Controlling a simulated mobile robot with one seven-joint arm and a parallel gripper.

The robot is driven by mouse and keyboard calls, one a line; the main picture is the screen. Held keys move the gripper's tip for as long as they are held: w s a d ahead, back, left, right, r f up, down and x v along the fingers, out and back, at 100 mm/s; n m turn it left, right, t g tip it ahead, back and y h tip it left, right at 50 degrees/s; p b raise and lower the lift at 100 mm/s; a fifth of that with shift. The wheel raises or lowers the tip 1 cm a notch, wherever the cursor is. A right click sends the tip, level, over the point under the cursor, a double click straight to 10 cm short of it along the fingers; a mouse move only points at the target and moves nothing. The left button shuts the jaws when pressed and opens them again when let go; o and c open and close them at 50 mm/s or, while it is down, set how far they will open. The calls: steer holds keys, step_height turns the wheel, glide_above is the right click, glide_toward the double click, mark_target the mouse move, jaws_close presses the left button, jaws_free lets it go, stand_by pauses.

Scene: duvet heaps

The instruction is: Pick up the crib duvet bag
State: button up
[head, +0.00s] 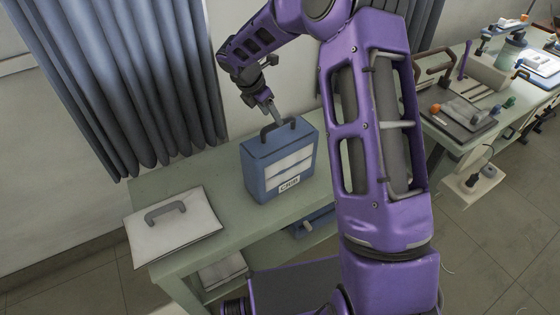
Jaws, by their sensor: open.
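The crib duvet bag (262,181) is a blue, box-shaped bag with pale panels on its front and a label reading "CRIB". It stands upright on the green table, with a dark handle on its top. My gripper (275,118) is open, pointing down just above the bag's top at the handle. One finger shows close to the handle; I cannot tell whether the handle lies between the fingers or whether they touch it.
A flat white case (180,240) with a grey handle lies on the green table (160,185) at left. A blue curtain (130,80) hangs behind. A cluttered workbench (450,140) stands at right. My purple arm covers the middle right.

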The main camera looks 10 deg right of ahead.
steer(key=shift+x, duration=3)
steer(key=shift+d+f, duration=0.2)
jaws_close()
steer(key=shift+r, duration=0.1)
